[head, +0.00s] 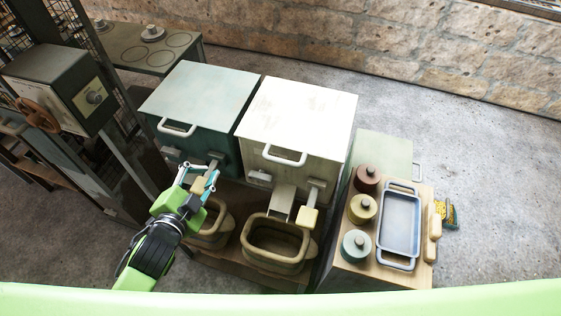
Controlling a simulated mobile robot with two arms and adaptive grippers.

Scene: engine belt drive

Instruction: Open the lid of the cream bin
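The cream bin (310,167) stands in the middle with its flat lid (297,113) lying closed on top. A white bar handle (283,155) sticks out from the lid's front edge. My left gripper (197,174) is left of the cream bin, in front of the teal bin (222,148), well apart from the cream lid's handle. Its fingers look spread, with a pale yellow knob of the teal bin's front lever (198,186) showing near or between them. I cannot tell whether they touch it. My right gripper is not in view.
The teal bin's closed lid (200,92) has a similar handle (177,129). The cream bin's front has a lever with a yellow knob (308,218) above a tan basin (275,243). At right, a wooden stand (410,279) holds lidded pots and a blue-grey tray (399,226).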

